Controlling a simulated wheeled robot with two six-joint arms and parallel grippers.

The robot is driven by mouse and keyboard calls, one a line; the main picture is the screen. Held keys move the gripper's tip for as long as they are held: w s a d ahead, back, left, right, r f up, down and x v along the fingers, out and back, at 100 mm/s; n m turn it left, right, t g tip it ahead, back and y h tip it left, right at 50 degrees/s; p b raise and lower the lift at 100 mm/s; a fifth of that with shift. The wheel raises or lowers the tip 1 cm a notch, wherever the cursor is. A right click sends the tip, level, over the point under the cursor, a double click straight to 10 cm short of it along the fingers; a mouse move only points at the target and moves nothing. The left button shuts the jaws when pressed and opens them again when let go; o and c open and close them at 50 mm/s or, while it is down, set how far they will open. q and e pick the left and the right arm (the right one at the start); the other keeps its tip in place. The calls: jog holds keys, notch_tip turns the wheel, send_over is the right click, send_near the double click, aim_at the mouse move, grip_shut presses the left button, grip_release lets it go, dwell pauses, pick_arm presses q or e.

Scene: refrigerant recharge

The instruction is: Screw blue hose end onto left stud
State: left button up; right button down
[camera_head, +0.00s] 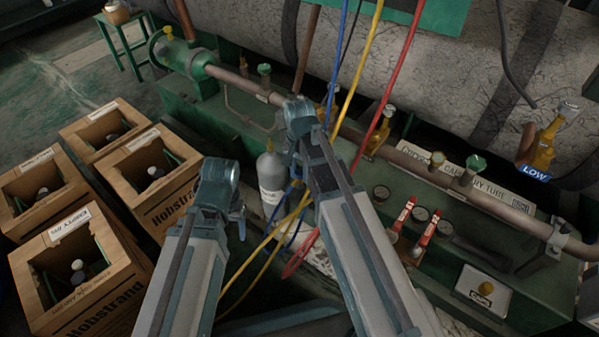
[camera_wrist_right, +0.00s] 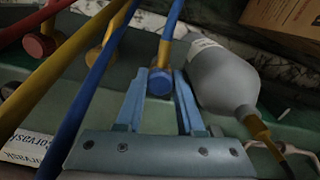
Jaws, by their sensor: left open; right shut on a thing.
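My right gripper (camera_wrist_right: 158,78) is shut on the blue hose end (camera_wrist_right: 160,83), a short blue nut between its fingertips. A yellow-brown length runs away from the nut in that view; I cannot tell whether the nut is on a stud. In the head view my right gripper (camera_head: 293,184) points down beside the grey bottle, and its arm partly hides the hose end. A blue hose (camera_head: 341,55) hangs from above. My left gripper (camera_head: 240,220) is open and empty, low and left of the bottle. I cannot single out the left stud.
A grey bottle (camera_head: 271,178) stands close by the right gripper; it also shows in the right wrist view (camera_wrist_right: 222,75). Yellow (camera_head: 362,65) and red (camera_head: 398,70) hoses hang nearby. Red-handled valves (camera_head: 402,214) and gauges are at right. Open wooden crates (camera_head: 157,205) stand at left.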

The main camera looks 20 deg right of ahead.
jog(key=shift+f+b, duration=1)
jog(key=shift+b, duration=0.05)
dwell(0.8)
jog(key=m, duration=0.3)
jog(key=shift+m, duration=0.4)
jog(key=m, duration=0.3)
jog(key=shift+m, duration=0.3)
jog(key=m, duration=0.3)
jog(key=shift+m, duration=0.3)
